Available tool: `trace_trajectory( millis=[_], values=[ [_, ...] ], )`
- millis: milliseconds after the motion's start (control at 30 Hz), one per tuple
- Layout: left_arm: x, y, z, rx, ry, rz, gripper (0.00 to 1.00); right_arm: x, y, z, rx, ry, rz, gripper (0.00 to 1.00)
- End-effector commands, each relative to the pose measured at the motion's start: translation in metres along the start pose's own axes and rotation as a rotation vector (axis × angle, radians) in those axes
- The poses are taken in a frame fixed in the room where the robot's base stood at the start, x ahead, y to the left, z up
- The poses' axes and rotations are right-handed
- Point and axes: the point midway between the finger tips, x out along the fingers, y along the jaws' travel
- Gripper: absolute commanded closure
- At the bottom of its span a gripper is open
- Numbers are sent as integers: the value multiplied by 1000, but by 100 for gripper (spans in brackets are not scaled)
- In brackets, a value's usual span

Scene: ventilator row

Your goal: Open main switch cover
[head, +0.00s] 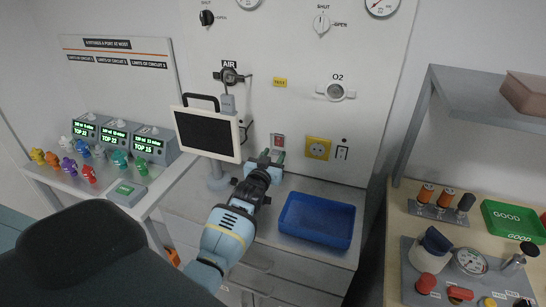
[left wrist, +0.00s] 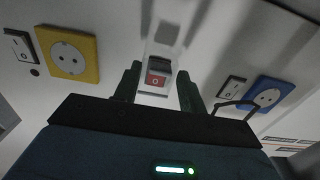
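The main switch (head: 277,142) is a small plate with a red part on the white wall panel, left of a yellow socket (head: 318,148). In the left wrist view its red rocker (left wrist: 157,79) shows near the middle, with a pale, see-through cover-like piece (left wrist: 165,52) around it and extending up the picture. I cannot tell whether the cover is shut. My left gripper (head: 265,158) is just below and left of the switch in the head view. In the left wrist view its two dark fingers (left wrist: 158,86) stand apart on either side of the switch, with nothing clearly held. My right gripper is not in view.
A monitor (head: 208,134) stands left of my left gripper. A blue tray (head: 316,221) lies on the counter to its right. A blue socket (left wrist: 266,92) with a cable beside it shows in the left wrist view. A shelf (head: 490,100) stands at right.

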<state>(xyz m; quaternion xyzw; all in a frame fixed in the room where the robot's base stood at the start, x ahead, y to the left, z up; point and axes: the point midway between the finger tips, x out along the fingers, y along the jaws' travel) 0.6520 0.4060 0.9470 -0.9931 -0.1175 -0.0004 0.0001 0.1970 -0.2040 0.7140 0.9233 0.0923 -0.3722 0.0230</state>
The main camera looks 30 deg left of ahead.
Motion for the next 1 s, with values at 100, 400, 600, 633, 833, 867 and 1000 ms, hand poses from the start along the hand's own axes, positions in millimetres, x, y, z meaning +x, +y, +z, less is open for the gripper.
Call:
trace_trajectory(
  millis=[100,400,600,633,833,867,1000],
  values=[
    [0,0,0,0,0,0,75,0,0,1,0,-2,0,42],
    [0,0,0,0,-4,0,98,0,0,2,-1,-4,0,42],
    [-3,0,-4,0,-41,0,98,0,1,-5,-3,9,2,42],
    [-3,0,-5,0,-53,0,98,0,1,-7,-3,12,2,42],
    [-9,0,-13,0,-165,0,98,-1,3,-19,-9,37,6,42],
    [-10,0,-15,0,-187,0,98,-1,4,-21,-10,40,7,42],
    [-14,0,-20,0,-304,1,98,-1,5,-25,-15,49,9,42]
  ],
)
